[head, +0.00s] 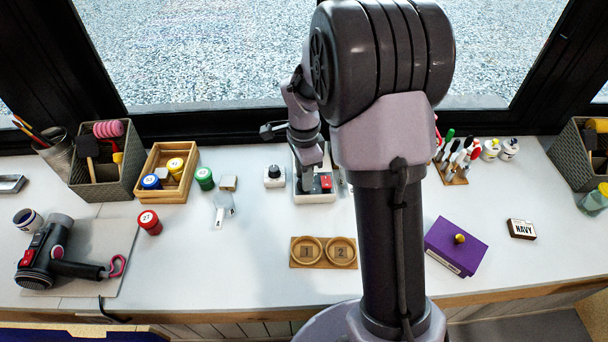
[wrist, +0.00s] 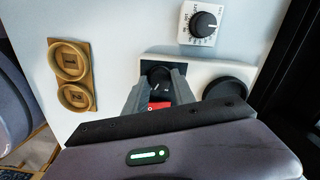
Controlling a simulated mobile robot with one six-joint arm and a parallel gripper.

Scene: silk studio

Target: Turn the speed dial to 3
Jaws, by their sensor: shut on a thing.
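A white device (wrist: 190,68) with a dark front panel stands at the back middle of the table; it also shows in the head view (head: 316,196). A black round dial (wrist: 157,73) on its panel sits between the fingertips of my gripper (wrist: 160,80). The fingers are shut on this dial, one on each side. A red switch (wrist: 155,105) lies below the dial and shows in the head view (head: 325,183). The fingers hide much of the dial's scale, and I cannot read its setting. My arm hides part of the device in the head view.
A small white box with a black knob and printed scale (wrist: 203,24) stands close beside the device. A wooden plate with two rings marked 1 and 2 (head: 323,266) lies in front. A purple box (head: 455,246) is front right. The front middle table is mostly clear.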

